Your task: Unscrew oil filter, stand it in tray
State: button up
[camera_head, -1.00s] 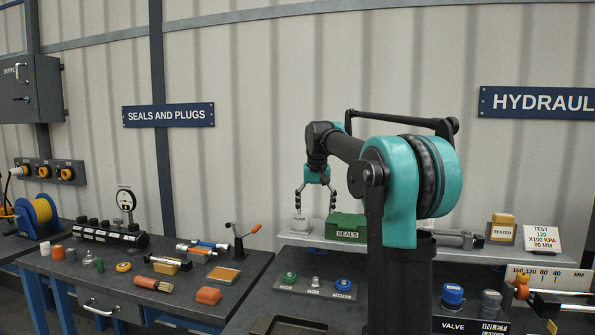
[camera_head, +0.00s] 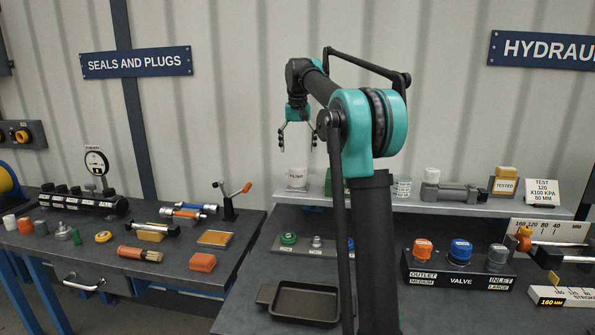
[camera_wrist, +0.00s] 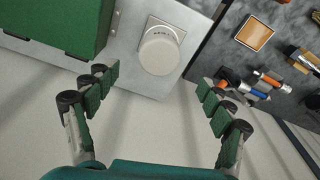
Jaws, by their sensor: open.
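The oil filter (camera_head: 297,180) is a short whitish cylinder, upright on a base marked FILTER on the grey raised shelf. In the wrist view the filter (camera_wrist: 160,54) is seen from above with its round end facing me. My gripper (camera_head: 297,148) points down above the filter, apart from it. In the wrist view my gripper (camera_wrist: 159,80) has its fingers spread wide with nothing between them. A dark, shallow tray (camera_head: 300,319) with a handle lies on the bench at the front, left of my arm column; its visible inside is empty.
A green box (camera_wrist: 55,25) stands beside the filter on the shelf (camera_head: 425,205), partly hidden by my arm in the head view. Valve caps (camera_head: 460,250) stand at right. A left bench (camera_head: 100,250) holds loose tools. Space above the tray is clear.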

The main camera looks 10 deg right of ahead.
aim_at(298, 166)
jog(key=f, duration=0.6)
jog(key=w+f, duration=0.1)
jog(key=f, duration=0.2)
jog(key=shift+d+f, duration=0.1)
jog(key=shift+f, duration=0.3)
